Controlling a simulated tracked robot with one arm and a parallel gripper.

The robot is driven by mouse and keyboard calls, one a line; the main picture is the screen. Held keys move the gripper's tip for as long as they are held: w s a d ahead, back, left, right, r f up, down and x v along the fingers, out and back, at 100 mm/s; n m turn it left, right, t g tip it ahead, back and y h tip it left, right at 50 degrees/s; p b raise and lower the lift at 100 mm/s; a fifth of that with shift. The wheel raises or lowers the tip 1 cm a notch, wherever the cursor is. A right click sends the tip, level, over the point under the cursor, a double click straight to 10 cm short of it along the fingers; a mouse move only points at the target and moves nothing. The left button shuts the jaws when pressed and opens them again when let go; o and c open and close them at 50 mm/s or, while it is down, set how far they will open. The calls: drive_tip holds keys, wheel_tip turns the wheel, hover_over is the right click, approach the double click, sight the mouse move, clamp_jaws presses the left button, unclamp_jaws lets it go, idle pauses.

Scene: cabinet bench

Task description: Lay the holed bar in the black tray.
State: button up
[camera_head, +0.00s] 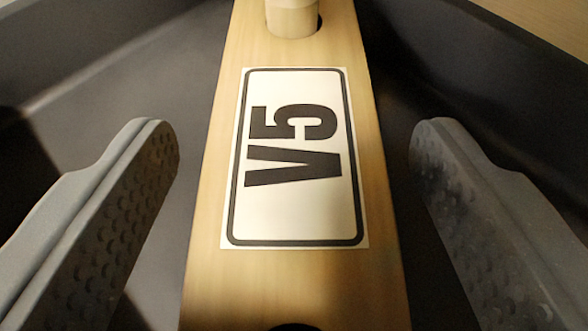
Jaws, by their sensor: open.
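The holed bar (375,215) is pale wood with a white label (295,220) reading "V5". It runs from the top to the bottom of the view, inside the black tray (75,90). A light round peg (291,15) stands in a hole near its upper end, and the edge of another dark hole shows at the bottom. My gripper (293,140) is open, one finger on each side of the bar. A gap shows between the bar and each finger. The bar's lower end is out of view.
The tray's dark walls rise at the left and right. A wooden surface (550,25) shows beyond the rim at the top right. There is free tray floor on the left of the bar and a narrower dark space on the right.

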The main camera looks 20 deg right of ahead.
drive_tip(key=p+v, duration=0.3)
drive_tip(key=v, duration=0.7)
drive_tip(key=shift+s+a+r, duration=0.15)
drive_tip(key=shift+s+r, duration=0.05)
drive_tip(key=shift+s, duration=0.05)
drive_tip(key=shift+s+a+r+p, duration=0.15)
drive_tip(key=shift+s+a+p, duration=0.15)
drive_tip(key=shift+s, duration=0.3)
